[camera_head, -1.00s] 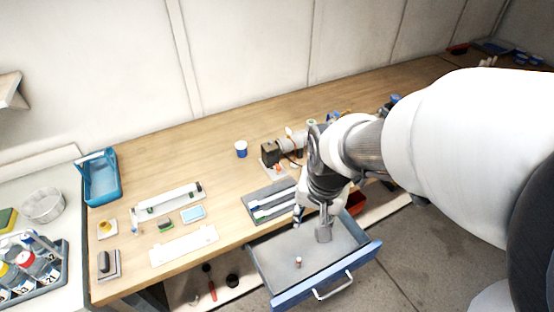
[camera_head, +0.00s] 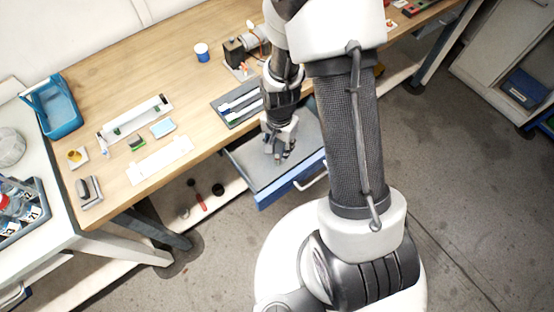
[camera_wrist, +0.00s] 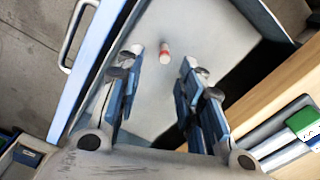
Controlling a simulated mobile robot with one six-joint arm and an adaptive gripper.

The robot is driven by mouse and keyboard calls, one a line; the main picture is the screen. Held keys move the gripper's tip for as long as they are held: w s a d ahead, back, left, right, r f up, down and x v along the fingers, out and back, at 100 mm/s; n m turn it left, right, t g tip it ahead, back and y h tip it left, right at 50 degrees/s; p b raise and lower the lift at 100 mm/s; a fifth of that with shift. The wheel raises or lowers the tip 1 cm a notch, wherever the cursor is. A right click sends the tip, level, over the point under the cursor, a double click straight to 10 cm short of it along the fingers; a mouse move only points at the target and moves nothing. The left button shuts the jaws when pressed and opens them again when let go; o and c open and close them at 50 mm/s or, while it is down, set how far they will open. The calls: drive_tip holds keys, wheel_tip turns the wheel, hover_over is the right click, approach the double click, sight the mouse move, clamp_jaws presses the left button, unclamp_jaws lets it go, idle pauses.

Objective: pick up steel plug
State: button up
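The steel plug (camera_wrist: 165,52) is a small pale cylinder with a red band. It lies or stands on the floor of the open blue drawer (camera_head: 262,200), and in the wrist view it shows between and beyond my fingers. My gripper (camera_wrist: 157,72) is open and empty, its two blue-padded fingers apart on either side of the plug, not touching it. In the head view my gripper (camera_head: 279,156) reaches down into the drawer and hides the plug or most of it.
The drawer handle (camera_wrist: 73,35) is at the drawer's front. The wooden bench (camera_head: 200,100) borders the drawer, with a grey tray (camera_head: 236,106) of white-handled tools near its edge. A blue cup (camera_head: 201,52) and a motor-like device (camera_head: 240,48) stand behind.

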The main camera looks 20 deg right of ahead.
sight(277, 155)
drive_tip(key=f+b, duration=0.1)
drive_tip(key=f, duration=0.4)
drive_tip(key=f+b, duration=0.1)
drive_tip(key=f, duration=0.2)
drive_tip(key=shift+w+a+b, duration=0.1)
drive_tip(key=shift+w+b, duration=0.2)
drive_tip(key=shift+w, duration=0.1)
drive_tip(key=shift+r, duration=0.1)
drive_tip(key=shift+c, duration=0.6)
clamp_jaws()
